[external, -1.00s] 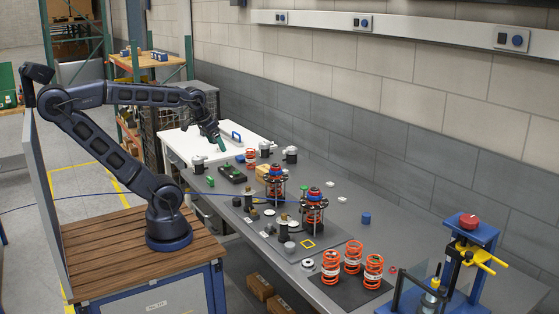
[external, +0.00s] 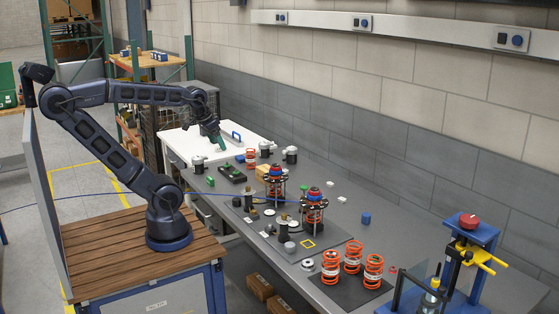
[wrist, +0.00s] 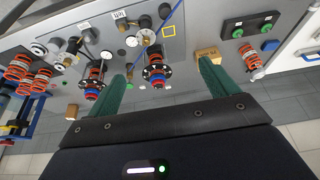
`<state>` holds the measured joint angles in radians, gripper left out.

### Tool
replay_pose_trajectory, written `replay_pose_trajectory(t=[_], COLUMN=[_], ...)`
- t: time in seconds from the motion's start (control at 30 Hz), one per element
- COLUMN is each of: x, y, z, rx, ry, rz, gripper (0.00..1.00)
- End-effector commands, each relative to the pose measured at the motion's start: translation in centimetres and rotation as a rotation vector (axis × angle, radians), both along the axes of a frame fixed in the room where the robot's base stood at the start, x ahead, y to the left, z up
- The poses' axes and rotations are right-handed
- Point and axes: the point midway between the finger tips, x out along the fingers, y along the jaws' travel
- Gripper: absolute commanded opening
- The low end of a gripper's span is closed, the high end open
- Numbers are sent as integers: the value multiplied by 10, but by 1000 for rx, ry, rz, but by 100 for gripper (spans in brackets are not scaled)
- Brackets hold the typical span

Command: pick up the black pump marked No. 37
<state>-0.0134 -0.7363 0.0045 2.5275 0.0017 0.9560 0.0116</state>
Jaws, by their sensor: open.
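Several dark cylinders that may be pumps stand on the grey bench. In the external view, dark ones with pale tops stand at the left edge (external: 198,165), near the back (external: 265,150) and further right (external: 291,155). Dark ones with brass tops (external: 284,230) stand nearer the front. No number 37 is readable, so I cannot tell which is the marked pump. My gripper (external: 218,146) is open above the far end of the bench. In the wrist view, its green fingers (wrist: 163,84) are spread apart with nothing held between them.
Two caged red-and-blue assemblies (external: 275,182) (external: 314,208) stand mid-bench. Orange springs (external: 352,255) sit on a dark mat at the front. A blue press (external: 470,250) is at the right. A blue cable crosses from the left. A white surface (external: 205,138) lies behind.

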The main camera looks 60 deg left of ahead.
Motion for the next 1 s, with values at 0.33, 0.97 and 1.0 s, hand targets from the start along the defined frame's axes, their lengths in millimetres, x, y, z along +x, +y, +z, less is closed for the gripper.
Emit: replay_pose_trajectory(t=[0.33,0.97,1.0], x=[64,144,145], y=[60,249,263], z=[-1,-55,-61], rx=[31,31,28], ry=[85,250,260], rz=[60,156,161], gripper=[86,86,86])
